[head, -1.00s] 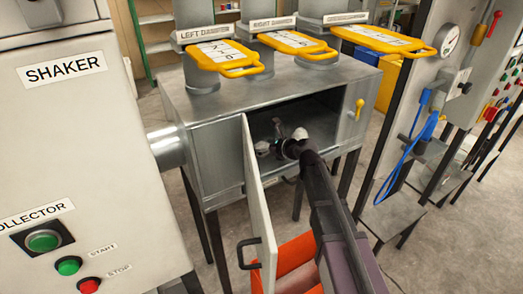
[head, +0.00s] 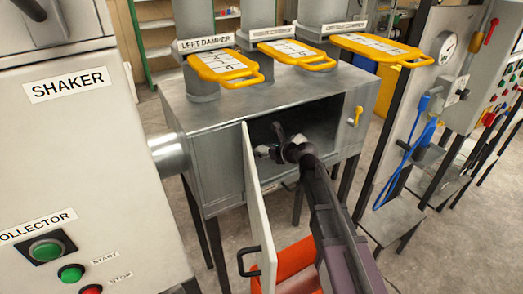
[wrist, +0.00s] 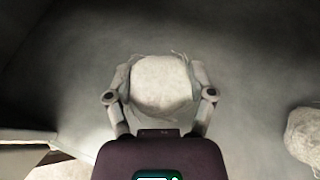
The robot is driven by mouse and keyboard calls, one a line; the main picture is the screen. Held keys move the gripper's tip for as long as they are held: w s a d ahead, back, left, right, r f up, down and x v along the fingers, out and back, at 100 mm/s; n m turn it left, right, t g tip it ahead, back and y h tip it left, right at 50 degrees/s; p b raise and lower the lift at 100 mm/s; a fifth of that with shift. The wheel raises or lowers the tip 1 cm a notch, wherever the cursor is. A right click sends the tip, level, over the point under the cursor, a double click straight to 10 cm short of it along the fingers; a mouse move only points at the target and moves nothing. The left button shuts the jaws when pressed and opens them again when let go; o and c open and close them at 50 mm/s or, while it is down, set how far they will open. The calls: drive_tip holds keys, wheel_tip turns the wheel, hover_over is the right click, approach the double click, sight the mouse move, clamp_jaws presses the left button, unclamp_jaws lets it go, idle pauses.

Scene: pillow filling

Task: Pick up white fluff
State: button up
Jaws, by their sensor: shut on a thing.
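A rounded piece of white fluff (wrist: 161,84) sits between the two fingers of my gripper (wrist: 160,92) in the wrist view. The fingers press on its left and right sides, so my gripper is shut on it. A second piece of white fluff (wrist: 303,138) lies on the grey floor of the box at the right edge of the wrist view, apart from my fingers. In the head view my gripper (head: 276,148) is inside the open metal box (head: 222,168). My wrist hides most of the held fluff there.
The box's door (head: 258,195) hangs open to the left of my arm, with a dark handle (head: 249,261). Yellow damper handles (head: 222,67) stick out above the box. An orange container (head: 296,268) is below. The shaker cabinet (head: 85,160) stands at left.

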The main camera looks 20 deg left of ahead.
drive_tip(key=shift+r+p, duration=0.7)
drive_tip(key=shift+r, duration=0.2)
drive_tip(key=s+d+r+p, duration=0.1)
drive_tip(key=s+d+r, duration=0.1)
drive_tip(key=s+d, duration=0.7)
drive_tip(key=s, duration=0.4)
drive_tip(key=shift+p, duration=0.4)
